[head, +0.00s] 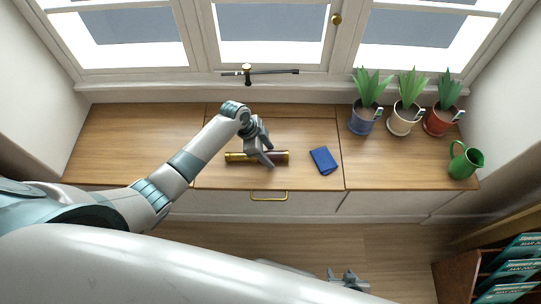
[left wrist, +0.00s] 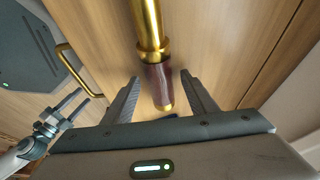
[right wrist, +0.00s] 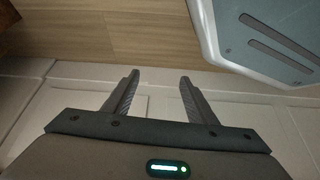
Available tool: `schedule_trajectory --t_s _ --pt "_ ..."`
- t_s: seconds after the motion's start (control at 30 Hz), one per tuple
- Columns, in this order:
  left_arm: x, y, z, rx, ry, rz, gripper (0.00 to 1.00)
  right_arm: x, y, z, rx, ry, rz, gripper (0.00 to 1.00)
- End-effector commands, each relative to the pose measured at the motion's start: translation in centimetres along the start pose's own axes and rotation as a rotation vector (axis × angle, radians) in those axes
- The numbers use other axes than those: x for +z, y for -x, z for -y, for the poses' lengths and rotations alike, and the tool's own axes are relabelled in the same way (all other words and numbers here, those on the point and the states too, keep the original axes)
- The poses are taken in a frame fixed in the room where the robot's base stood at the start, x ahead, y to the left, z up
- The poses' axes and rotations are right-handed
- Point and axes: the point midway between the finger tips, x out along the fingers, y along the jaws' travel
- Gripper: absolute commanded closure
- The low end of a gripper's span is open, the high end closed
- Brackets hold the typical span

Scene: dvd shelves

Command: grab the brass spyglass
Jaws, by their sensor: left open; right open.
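The brass spyglass (head: 276,156) lies on the wooden counter below the windows, its length running left to right in the head view. In the left wrist view the spyglass (left wrist: 150,45) shows a brass tube and a dark red-brown grip section. My left gripper (head: 268,156) is over the spyglass. In the left wrist view its open fingers (left wrist: 158,85) stand on either side of the dark section, with gaps visible on both sides. My right gripper (head: 350,276) is open and empty, low down in front of the cabinet; its fingers also show in the right wrist view (right wrist: 158,80).
A blue cloth or booklet (head: 324,160) lies right of the spyglass. Potted plants (head: 363,117) and a green jug (head: 465,162) stand at the counter's right. A brass drawer handle (head: 269,197) is on the front. The counter's left part is clear.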

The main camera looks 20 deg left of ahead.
Motion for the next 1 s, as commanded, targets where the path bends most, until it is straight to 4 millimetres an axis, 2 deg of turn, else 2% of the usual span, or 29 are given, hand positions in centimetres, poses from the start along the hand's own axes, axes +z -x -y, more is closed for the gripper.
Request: schedule_trajectory --t_s 0.4,0.47,0.6,0.63,1.0 --pt "0.0 0.0 0.0 0.000 0.000 -0.001 0.48 0.9 0.2 0.2 -0.002 -0.002 0.011 0.48" --pt "0.0 0.0 0.0 0.000 0.000 -0.001 0.60 1.0 0.2 0.2 -0.003 -0.002 0.013 0.48" --pt "0.0 0.0 0.0 0.000 0.000 -0.001 0.93 1.4 0.3 0.3 -0.003 -0.003 0.017 0.48" --pt "0.0 0.0 0.0 0.000 0.000 -0.001 0.98 1.4 0.3 0.3 -0.003 -0.003 0.018 0.48" --pt "-0.2 0.4 0.1 -0.002 -0.001 -0.002 0.99 1.3 0.3 0.1 -0.001 -0.002 0.017 0.48"
